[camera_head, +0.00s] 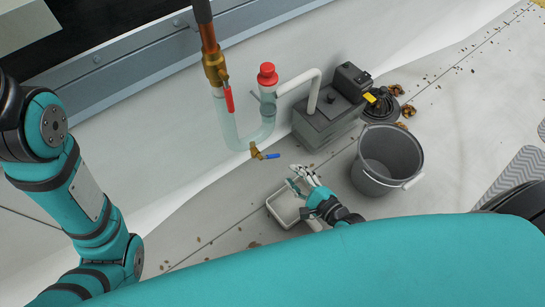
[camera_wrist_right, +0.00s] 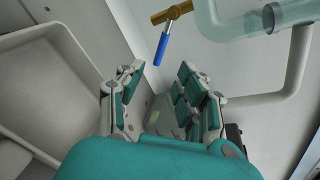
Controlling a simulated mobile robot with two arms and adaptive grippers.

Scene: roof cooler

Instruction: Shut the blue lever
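The blue lever (camera_head: 271,156) sits on a small brass valve (camera_head: 256,151) at the bottom of a clear pipe bend. It points right, level with the ground, in the head view. In the wrist view the lever (camera_wrist_right: 161,49) hangs down from the brass fitting (camera_wrist_right: 172,12), beyond my fingertips. My right gripper (camera_head: 302,178) is below and right of the lever, apart from it. Its fingers (camera_wrist_right: 158,88) are spread with nothing between them. My left arm comes in at the left, but its gripper is out of view.
A red lever (camera_head: 229,98) and a red cap (camera_head: 267,75) are on the pipework above. A white tray (camera_head: 272,207) lies beside my right gripper. A grey bucket (camera_head: 388,157) and a grey pump box (camera_head: 325,118) stand to the right. Debris lies on the roof.

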